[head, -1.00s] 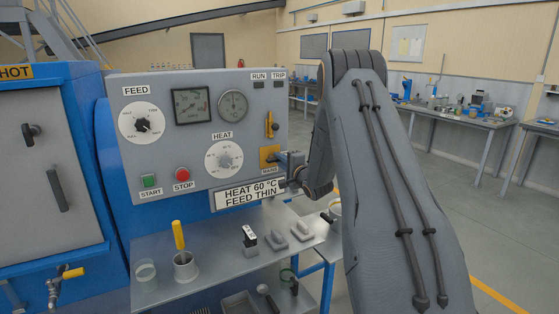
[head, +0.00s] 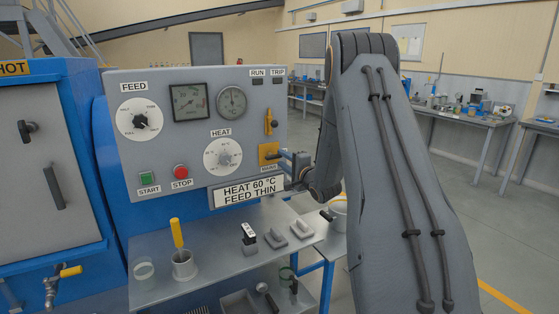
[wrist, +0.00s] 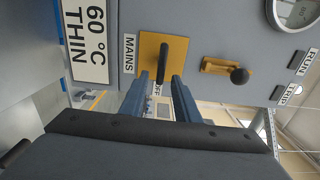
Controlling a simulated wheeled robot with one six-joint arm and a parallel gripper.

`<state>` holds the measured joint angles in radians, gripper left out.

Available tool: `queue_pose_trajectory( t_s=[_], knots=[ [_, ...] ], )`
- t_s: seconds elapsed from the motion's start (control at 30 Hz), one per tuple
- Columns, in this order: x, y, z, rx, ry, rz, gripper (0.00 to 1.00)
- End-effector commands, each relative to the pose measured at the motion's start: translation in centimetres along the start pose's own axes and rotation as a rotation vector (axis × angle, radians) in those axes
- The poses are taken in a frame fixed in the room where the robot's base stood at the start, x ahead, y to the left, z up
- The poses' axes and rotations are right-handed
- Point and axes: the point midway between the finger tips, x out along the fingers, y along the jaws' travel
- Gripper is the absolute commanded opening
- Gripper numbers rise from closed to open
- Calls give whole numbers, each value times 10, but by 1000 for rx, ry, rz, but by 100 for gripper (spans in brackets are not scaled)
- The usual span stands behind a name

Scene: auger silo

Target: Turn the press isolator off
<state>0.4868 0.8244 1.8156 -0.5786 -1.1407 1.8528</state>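The mains isolator is a yellow plate marked MAINS (head: 265,159) at the lower right of the grey control panel. In the wrist view, its black handle (wrist: 164,60) stands on the yellow plate (wrist: 147,48). The handle runs crosswise to the panel's upright, with an OFF label close to one end. My gripper (wrist: 161,82) is open, its two blue-grey fingers on either side of the handle's lower end in the wrist view; I cannot tell whether either finger touches it. In the head view my gripper (head: 284,155) is just right of the plate.
A yellow lever plate with a black knob (wrist: 238,75) sits above the isolator. The HEAT 60 °C sign (head: 249,191) is just below. A metal shelf (head: 215,262) with a cup, yellow-handled tool and small blocks lies under the panel.

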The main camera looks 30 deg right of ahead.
Motion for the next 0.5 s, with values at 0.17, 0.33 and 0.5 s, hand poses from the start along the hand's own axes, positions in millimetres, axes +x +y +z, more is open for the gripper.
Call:
queue_pose_trajectory(
  t_s=[0.17, 0.33, 0.5],
  knots=[
    [-27, 1, -1, -1, 1, 1, 29],
    [-39, 1, 0, 0, 1, 1, 29],
    [-40, 0, 0, 0, 1, 0, 29]
  ],
)
